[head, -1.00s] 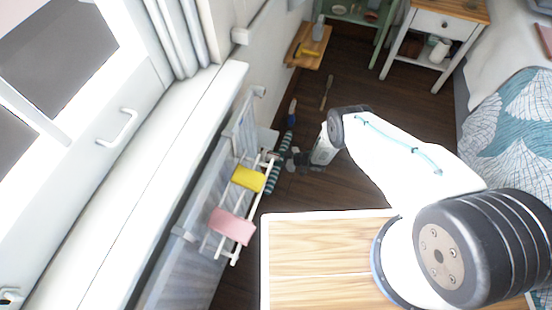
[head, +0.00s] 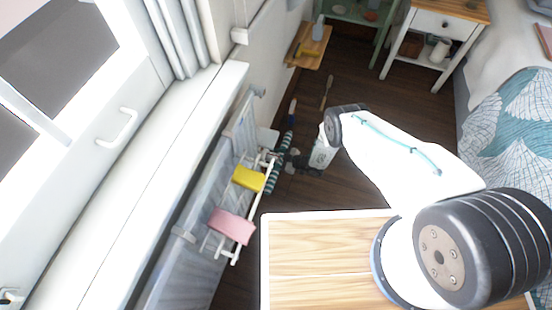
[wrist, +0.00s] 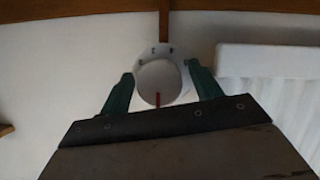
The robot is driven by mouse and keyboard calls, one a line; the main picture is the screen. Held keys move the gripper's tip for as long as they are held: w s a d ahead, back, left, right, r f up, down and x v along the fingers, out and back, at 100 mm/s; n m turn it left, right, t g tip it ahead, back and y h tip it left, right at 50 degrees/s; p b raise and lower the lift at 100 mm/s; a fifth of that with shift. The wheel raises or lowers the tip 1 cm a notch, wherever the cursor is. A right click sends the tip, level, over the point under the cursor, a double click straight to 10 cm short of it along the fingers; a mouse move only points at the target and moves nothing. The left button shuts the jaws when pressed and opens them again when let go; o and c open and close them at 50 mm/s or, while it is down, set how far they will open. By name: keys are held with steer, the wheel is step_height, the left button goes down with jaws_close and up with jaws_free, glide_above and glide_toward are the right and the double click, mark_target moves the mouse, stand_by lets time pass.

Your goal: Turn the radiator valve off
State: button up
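The radiator valve is a round white knob (wrist: 160,82) on a larger pale dial with small dark marks along its upper rim. A red mark shows at the knob's lower edge in the wrist view. My gripper (wrist: 160,76) has its two green fingers on either side of the knob, with a visible gap to each side, so it is open. In the head view my gripper (head: 284,161) is low beside the far end of the radiator (head: 201,215). The valve is not clearly visible there.
A white rack with a yellow cloth (head: 248,178) and a pink cloth (head: 232,226) hangs on the radiator, close to my gripper. A striped roll (head: 285,149) and a brush (head: 327,92) lie nearby. A wooden shelf (head: 301,58) is beyond. Dark floor is open right of them.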

steer(key=v, duration=0.7)
steer(key=shift+d+r, duration=0.15)
steer(key=shift+d, duration=0.2)
steer(key=shift+s, duration=0.1)
